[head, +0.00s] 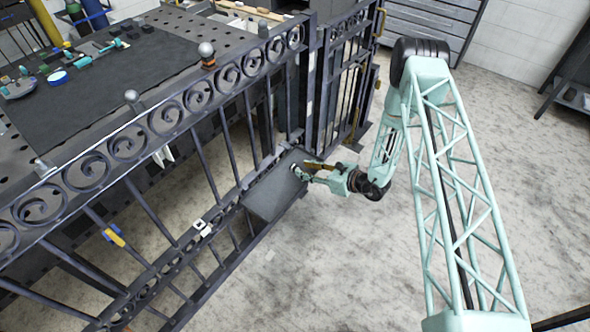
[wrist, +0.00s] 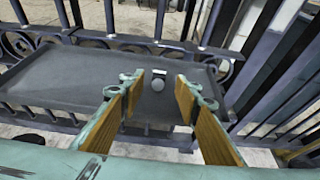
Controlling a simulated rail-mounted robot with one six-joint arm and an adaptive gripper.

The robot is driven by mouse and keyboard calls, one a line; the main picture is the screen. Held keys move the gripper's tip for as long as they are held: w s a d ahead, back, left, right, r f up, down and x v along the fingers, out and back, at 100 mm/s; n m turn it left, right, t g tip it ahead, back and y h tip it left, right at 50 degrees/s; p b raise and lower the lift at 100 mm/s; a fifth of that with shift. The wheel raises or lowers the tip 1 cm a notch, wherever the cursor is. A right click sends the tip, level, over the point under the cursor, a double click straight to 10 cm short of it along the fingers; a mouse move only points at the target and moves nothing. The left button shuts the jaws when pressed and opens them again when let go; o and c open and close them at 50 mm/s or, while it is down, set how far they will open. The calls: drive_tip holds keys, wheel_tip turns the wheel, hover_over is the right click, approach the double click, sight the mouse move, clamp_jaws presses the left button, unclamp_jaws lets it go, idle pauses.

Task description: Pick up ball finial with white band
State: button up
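The ball finial with white band (wrist: 157,85) is a small grey ball with a white strip at its far side. It appears to lie on a dark grey tray (wrist: 80,85) fixed at the gate's lower rails; the tray also shows in the head view (head: 270,200). My gripper (wrist: 160,78) is open, its two tan-padded fingers on either side of the finial in the wrist view. Contact and the height above the tray cannot be told.
The dark scroll gate (head: 165,117) runs diagonally beside my arm. The floor right of the gate (head: 330,270) is clear.

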sight(295, 167)
drive_tip(key=shift+b+x, duration=0.55)
drive_tip(key=shift+x, duration=1.6)
drive_tip(key=shift+s, duration=0.1)
drive_tip(key=shift+c, duration=0.4)
drive_tip(key=c, duration=0.9)
drive_tip(key=shift+r, duration=0.1)
drive_tip(key=shift+r, duration=0.4)
wheel_tip(295, 167, up, 3)
drive_tip(key=shift+f+p, duration=0.1)
drive_tip(key=shift+p, duration=0.55)
drive_tip(key=s+d+p, duration=0.1)
drive_tip(key=s+d, duration=0.1)
drive_tip(key=s, duration=0.5)
drive_tip(key=s+d+r+p, duration=0.1)
drive_tip(key=s+d, duration=0.1)
drive_tip(key=s, duration=0.6)
drive_tip(key=shift+s, duration=0.2)
drive_tip(key=shift+d+r, duration=0.1)
drive_tip(key=shift+d, duration=0.1)
